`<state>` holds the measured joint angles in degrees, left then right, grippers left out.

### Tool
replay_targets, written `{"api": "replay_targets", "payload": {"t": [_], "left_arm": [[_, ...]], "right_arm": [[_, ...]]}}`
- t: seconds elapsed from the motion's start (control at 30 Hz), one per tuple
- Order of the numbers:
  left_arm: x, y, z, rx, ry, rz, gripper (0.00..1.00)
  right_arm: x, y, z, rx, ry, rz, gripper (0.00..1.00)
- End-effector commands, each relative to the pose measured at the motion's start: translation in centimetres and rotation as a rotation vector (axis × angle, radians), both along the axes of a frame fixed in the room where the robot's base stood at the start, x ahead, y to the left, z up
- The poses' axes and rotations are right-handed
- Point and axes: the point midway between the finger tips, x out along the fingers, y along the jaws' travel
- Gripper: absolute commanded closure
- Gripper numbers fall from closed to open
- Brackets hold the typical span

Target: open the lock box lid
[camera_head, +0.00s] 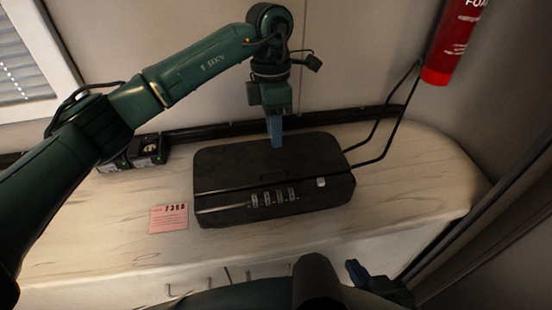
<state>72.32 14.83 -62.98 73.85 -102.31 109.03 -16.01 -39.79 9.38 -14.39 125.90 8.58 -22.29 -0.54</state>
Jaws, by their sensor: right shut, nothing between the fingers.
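The black lock box (230,165) lies on the pale worktop in the head view, and its lid looks closed. Its front part carries several number dials (273,197) and a small light button (321,182). My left gripper (276,142) points down at the back part of the lid, fingertips at or just above it; contact is unclear. Its blue fingers overlap in this view, so their gap is hidden. My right gripper (357,271) is shut and empty, low in front of the worktop, apart from the box.
A pink note (169,218) with a printed number lies left of the box. A small black device (147,150) stands at the back left. A red extinguisher (452,45) is at the upper right. The worktop (410,185) right of the box is clear.

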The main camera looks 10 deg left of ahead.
Motion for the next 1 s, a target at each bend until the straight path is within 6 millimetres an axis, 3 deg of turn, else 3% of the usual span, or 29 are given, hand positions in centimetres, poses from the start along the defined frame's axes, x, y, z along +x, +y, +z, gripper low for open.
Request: {"api": "replay_targets", "payload": {"t": [0.2,0.4,0.83,1.0], "left_arm": [[-0.9,-0.3,-4.6,-0.001,0.003,-0.001,0.71],[-1.4,-0.5,-7.1,-0.002,0.002,-0.001,0.71],[-1.5,-0.6,-8.0,-0.002,0.000,-0.001,0.72],[-1.5,-0.6,-8.0,-0.002,0.000,-0.001,0.86]], "right_arm": [[-0.1,0.0,-0.1,-0.002,0.009,0.001,1.00],[0.1,0.0,0.0,-0.003,0.005,0.002,1.00],[0.3,0.1,0.1,-0.005,0.002,0.004,1.00],[0.3,0.1,0.0,-0.005,0.002,0.004,1.00]]}}
